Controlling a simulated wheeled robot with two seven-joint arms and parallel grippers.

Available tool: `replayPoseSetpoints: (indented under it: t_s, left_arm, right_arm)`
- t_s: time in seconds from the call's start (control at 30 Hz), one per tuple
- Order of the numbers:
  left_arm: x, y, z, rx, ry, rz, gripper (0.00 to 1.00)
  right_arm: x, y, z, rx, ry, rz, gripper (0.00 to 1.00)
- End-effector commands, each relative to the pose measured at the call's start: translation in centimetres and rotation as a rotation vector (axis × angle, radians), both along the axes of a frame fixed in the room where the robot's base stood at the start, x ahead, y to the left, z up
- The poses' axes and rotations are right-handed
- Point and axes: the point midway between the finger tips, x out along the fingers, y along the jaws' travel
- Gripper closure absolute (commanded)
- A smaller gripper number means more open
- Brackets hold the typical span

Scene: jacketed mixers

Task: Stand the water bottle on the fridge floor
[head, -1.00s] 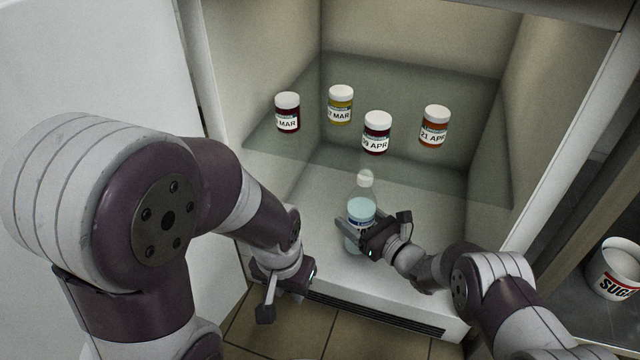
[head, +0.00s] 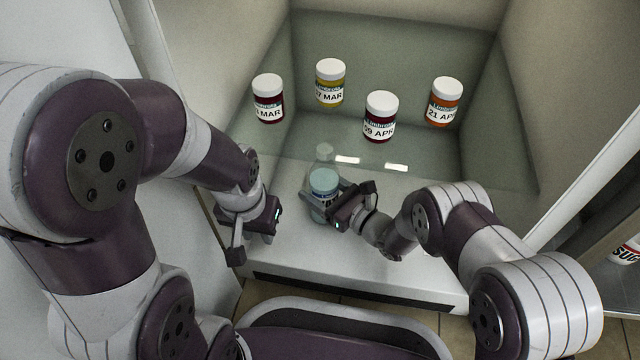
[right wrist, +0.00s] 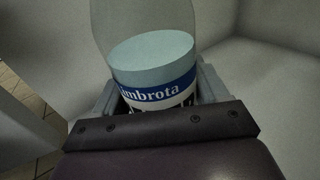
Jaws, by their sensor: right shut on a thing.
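The water bottle (head: 323,184) is clear, with a pale cap, light blue water and a blue and white label. It stands nearly upright in the open fridge, low over the white fridge floor (head: 286,192). I cannot tell whether its base touches the floor. My right gripper (head: 318,200) is shut on the bottle's side. The right wrist view shows the label and water (right wrist: 155,70) between the fingers, with the lower part hidden. My left gripper (head: 236,252) hangs empty at the fridge's left front edge, and its finger gap is unclear.
A glass shelf (head: 420,160) above the floor carries several labelled jars, including a yellow one (head: 330,84) and an orange one (head: 444,102). The bottle's top is near the shelf's front edge. Free floor lies right of the bottle. A sugar tub (head: 626,250) stands outside, right.

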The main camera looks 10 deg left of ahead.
Motion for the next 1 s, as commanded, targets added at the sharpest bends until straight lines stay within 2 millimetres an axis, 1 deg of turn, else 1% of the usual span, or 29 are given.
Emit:
replayPoseSetpoints:
  t_s: [0.07,0.1,0.17,0.2,0.5,0.57,0.67,0.7,0.77,0.93,0.97,1.0]
  left_arm:
    - [0.0,0.0,0.0,0.0,0.0,0.0,0.7]
    - [0.0,0.0,0.0,0.0,0.0,0.0,0.7]
    - [0.0,0.0,0.0,0.0,0.0,0.0,0.7]
    - [0.0,0.0,0.0,0.0,0.0,0.0,0.7]
    - [0.0,0.0,0.0,0.0,0.0,0.0,0.7]
    - [0.0,0.0,0.5,0.0,0.0,0.0,0.7]
    - [0.0,0.0,1.8,0.0,0.0,0.0,0.7]
    - [0.0,0.0,2.5,0.0,0.0,0.0,0.7]
    - [0.0,0.0,2.7,0.0,0.0,0.0,0.7]
    - [0.0,0.0,4.2,0.0,0.0,0.0,0.7]
    - [0.1,0.0,2.3,0.0,-0.002,0.0,0.7]
    - [0.0,0.0,1.4,0.0,-0.001,0.0,0.7]
  right_arm:
    - [0.1,0.0,-0.1,0.002,-0.002,0.0,0.83]
    - [0.0,0.0,-0.3,0.0,0.0,0.0,0.24]
    - [0.0,0.0,-0.3,0.0,0.0,0.0,0.04]
    - [0.0,0.0,-0.3,0.0,0.0,0.0,0.02]
    - [0.0,0.0,0.0,0.0,0.0,0.0,0.02]
    - [-0.2,-0.5,0.3,-0.001,0.002,-0.001,0.02]
    - [-1.1,-2.1,0.7,-0.002,0.002,-0.003,0.02]
    - [-1.6,-2.9,0.9,0.0,0.003,-0.005,0.02]
    - [-2.4,-4.3,0.8,0.0,0.001,-0.006,0.02]
    - [-4.8,-8.1,1.0,0.0,0.0,-0.006,0.02]
    - [-4.8,-8.4,-0.2,0.001,-0.002,-0.004,0.02]
    - [-5.0,-8.8,-0.3,0.001,-0.003,-0.003,0.02]
